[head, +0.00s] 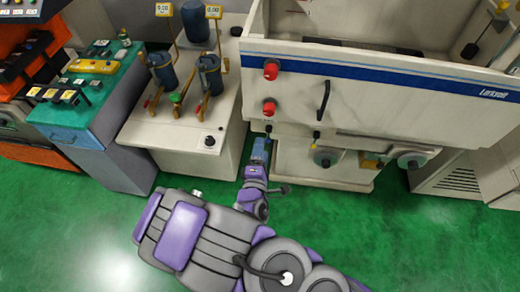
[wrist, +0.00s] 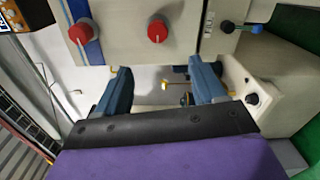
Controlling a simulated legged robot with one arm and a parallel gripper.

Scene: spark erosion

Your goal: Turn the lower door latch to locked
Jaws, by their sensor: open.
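Two red knobs with grey bases sit one above the other on the white machine's front panel. The lower red knob (head: 269,107) is the door latch nearer my gripper; in the wrist view it is the right-hand red knob (wrist: 157,32). The upper red knob (head: 271,70) lies by the blue stripe and is at left in the wrist view (wrist: 80,34). My gripper (head: 262,145) is open and empty, below the lower knob in the head view. In the wrist view its blue fingers (wrist: 160,78) are spread, with the lower knob beyond and above their gap, not between them.
A black bar handle (head: 323,100) is right of the knobs. A small black knob (head: 269,128) is under the lower red knob. A white cabinet (head: 190,130) with blue cylinders stands close at left. Green floor (head: 400,240) is clear at right.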

